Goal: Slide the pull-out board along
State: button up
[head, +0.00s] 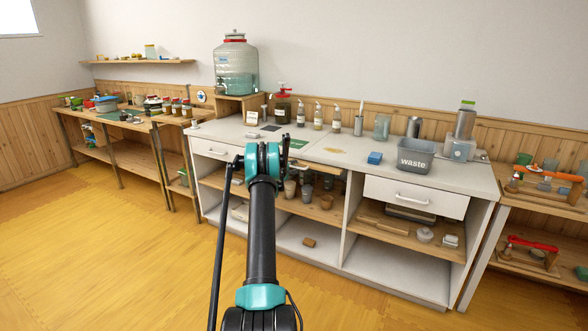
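The pull-out board looks to be the light wooden strip (329,169) just under the front edge of the white counter, right of my arm. Its left part is hidden behind my arm, and I cannot tell how far it sticks out. My gripper (286,147) is at the far end of my arm, in front of the counter edge and left of the visible strip. It is mostly hidden by my teal wrist, so its fingers do not show clearly. I cannot tell whether it touches the board.
The counter (340,152) carries a large water jar (235,70), several bottles, a blue sponge (375,158) and a grey waste bin (416,158). A closed-looking drawer (415,197) is at right. Open shelves below hold cups. The yellow floor (130,250) at left is clear.

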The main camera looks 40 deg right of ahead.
jog(key=v, duration=1.2)
jog(key=shift+s+f, duration=0.1)
jog(key=shift+c, duration=1.4)
jog(key=s+d+n, duration=0.1)
jog(key=s+n, duration=0.1)
jog(key=s+d+n, duration=0.1)
jog(key=s+n, duration=0.1)
jog(key=s, duration=0.1)
jog(key=s+d+f+n+h, duration=0.1)
jog(key=s+d+n, duration=0.1)
jog(key=s, duration=0.1)
jog(key=shift+s+f+n, duration=0.1)
jog(key=shift+n, duration=0.3)
grip_shut()
jog(key=n+t+h, duration=0.1)
jog(key=n, duration=1)
send_near(332, 172)
jog(key=x, duration=0.7)
jog(key=shift+s, duration=0.1)
